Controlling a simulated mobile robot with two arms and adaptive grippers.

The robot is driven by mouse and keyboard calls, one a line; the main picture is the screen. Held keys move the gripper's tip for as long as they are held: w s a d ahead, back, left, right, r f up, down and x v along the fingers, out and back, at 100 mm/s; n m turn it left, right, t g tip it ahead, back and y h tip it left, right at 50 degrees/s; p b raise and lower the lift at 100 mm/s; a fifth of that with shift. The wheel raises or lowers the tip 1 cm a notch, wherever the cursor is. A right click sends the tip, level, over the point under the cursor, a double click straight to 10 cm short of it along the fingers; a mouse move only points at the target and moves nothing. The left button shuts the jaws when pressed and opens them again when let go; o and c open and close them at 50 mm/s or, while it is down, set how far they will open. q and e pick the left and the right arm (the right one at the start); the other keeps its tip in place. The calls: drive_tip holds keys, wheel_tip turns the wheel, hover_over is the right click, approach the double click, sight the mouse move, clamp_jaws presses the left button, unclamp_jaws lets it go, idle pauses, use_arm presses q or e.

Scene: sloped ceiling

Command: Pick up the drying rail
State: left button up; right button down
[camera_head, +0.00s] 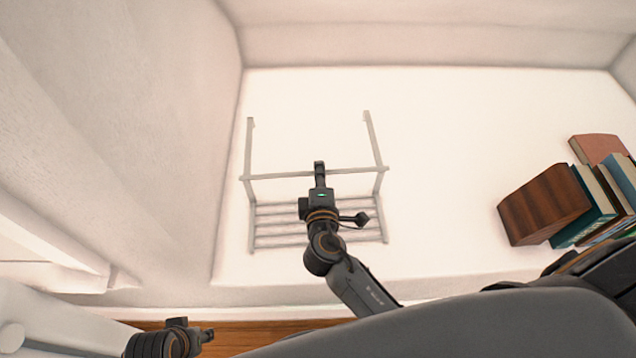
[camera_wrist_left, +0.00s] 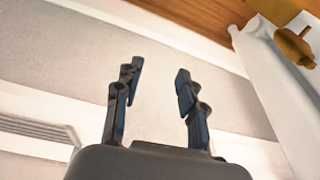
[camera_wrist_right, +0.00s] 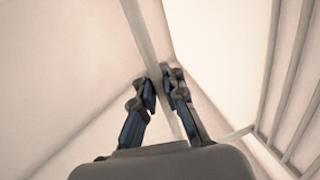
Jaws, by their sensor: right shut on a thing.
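The drying rail (camera_head: 279,176) is a pale grey metal rack with a crossbar, two upright side bars and several parallel bars low down. It stands on a white surface in the head view. My right gripper (camera_head: 319,168) is shut on the middle of its crossbar. The right wrist view shows the bar (camera_wrist_right: 146,45) running between the fingers (camera_wrist_right: 160,88), with the parallel bars at the right. My left gripper (camera_wrist_left: 158,92) is open and empty in the left wrist view. In the head view, the left arm is low at the left, away from the rail.
Several books (camera_head: 598,205) and a brown wooden block (camera_head: 544,204) stand on the white surface at the right. A pale wall (camera_head: 130,110) rises close at the left. The surface between rail and books is clear. A wooden floor (camera_head: 250,340) shows below the front edge.

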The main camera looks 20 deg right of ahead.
drive_tip(key=shift+r, duration=0.45)
drive_tip(key=shift+r+p, duration=0.4)
drive_tip(key=shift+r, duration=0.2)
use_arm(q)
drive_tip(key=s+f+p, duration=0.3)
drive_tip(key=f, duration=0.9)
drive_tip(key=shift+s+a+f+g, duration=0.2)
drive_tip(key=shift+s+g, duration=0.1)
drive_tip(key=shift+g, duration=0.1)
use_arm(e)
drive_tip(key=s+a+r, duration=0.4)
drive_tip(key=s+r, duration=0.7)
drive_tip(key=s, duration=0.2)
drive_tip(key=shift+s, duration=0.2)
use_arm(q)
drive_tip(key=shift+r, duration=0.1)
